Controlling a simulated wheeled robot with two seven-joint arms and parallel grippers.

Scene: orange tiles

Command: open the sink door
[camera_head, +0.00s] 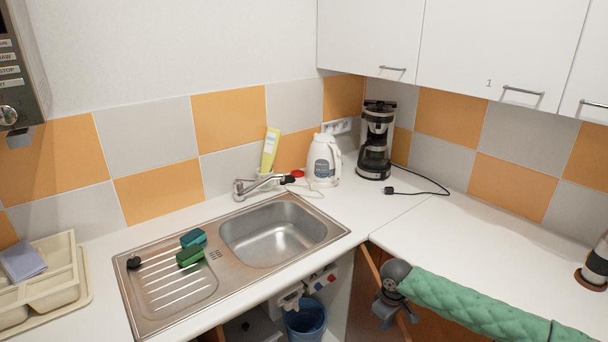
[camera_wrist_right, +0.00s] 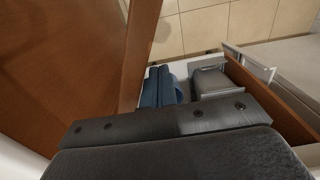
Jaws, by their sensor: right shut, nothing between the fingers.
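The sink door (camera_wrist_right: 75,55) is a brown wooden panel, seen large at the left in the right wrist view. In the head view its edge (camera_head: 372,264) stands swung out from the cabinet under the sink (camera_head: 278,235), and the cabinet inside is exposed. My right gripper (camera_head: 384,312) is at the door's edge, low in front of the counter, shut with nothing held. Its fingertips are small and dark in the head view, so I cannot tell if they touch the door. My left gripper is not in view.
A blue bucket (camera_head: 305,318) stands inside the open cabinet; a grey container (camera_wrist_right: 210,82) also shows there in the wrist view. The white counter (camera_head: 480,250) runs above my right gripper. Green and teal sponges (camera_head: 190,256) lie on the drainer. Tiled floor (camera_wrist_right: 215,25) is visible.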

